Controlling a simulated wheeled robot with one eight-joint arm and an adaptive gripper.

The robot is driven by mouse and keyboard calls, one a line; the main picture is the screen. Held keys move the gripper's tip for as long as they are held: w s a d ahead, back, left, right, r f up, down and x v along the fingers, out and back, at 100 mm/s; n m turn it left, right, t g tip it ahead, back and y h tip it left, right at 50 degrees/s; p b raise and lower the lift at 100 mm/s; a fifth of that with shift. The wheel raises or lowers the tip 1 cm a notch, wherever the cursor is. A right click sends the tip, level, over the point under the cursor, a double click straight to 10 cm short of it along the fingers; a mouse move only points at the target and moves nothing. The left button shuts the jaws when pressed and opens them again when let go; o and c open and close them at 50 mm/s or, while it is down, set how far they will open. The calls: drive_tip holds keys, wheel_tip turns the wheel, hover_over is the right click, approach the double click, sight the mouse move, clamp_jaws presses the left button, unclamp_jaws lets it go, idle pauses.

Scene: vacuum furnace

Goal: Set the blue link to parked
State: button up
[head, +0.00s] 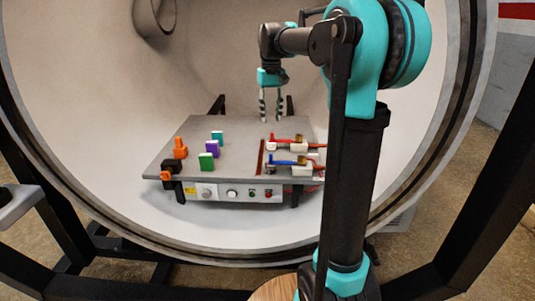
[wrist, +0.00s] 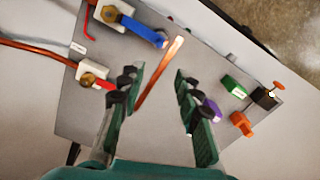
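The blue link (head: 283,162) is a short blue bar on the right part of the grey panel (head: 236,136). In the wrist view the blue link (wrist: 143,30) runs from a brass fastener on a white block (wrist: 112,13) towards one end of a copper-coloured strip (wrist: 160,72). Whether it touches the strip I cannot tell. My gripper (head: 271,119) hangs fingers-down above the panel's far right part, apart from the blue link. In the wrist view my gripper (wrist: 155,74) is open, with nothing between its fingers.
A similar red link (head: 285,141) sits behind the blue one. Purple (head: 211,149), green (head: 206,161) and teal (head: 217,136) blocks and an orange part (head: 180,149) stand on the left. The round chamber wall (head: 100,90) surrounds the panel. The panel's middle is clear.

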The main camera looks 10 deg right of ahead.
sight(271, 154)
wheel_tip(271, 154, down, 17)
drive_tip(key=shift+r, duration=0.15)
idle(0.5)
clamp_jaws()
